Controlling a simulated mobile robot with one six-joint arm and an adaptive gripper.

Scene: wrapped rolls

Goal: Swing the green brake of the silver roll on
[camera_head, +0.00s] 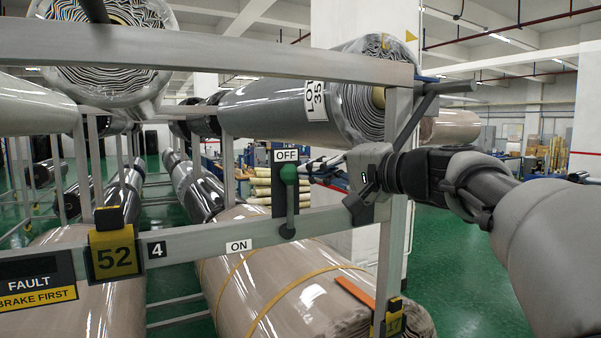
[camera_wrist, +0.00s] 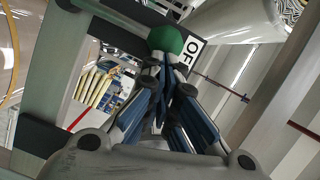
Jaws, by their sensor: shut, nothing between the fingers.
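The green brake is a lever with a round green knob (camera_head: 289,174) on an arm that stands upright from its pivot on the rack's crossbar. The knob is just below the OFF label (camera_head: 286,155); the ON label (camera_head: 239,246) is lower left of the pivot. My gripper (camera_head: 308,168) is shut and empty, reaching in from the right with its fingertips close beside the knob. In the wrist view the green knob (camera_wrist: 165,40) is just beyond the fingertips (camera_wrist: 164,88); I cannot tell whether they touch. A silver-grey wrapped roll (camera_head: 262,107) lies above, behind the frame.
The metal crossbar (camera_head: 340,222) and right post (camera_head: 392,255) stand close to my gripper. A beige roll (camera_head: 285,285) with yellow straps lies below. A yellow 52 tag (camera_head: 113,258) and a FAULT sign (camera_head: 35,281) are on the left. Open green floor (camera_head: 470,260) is to the right.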

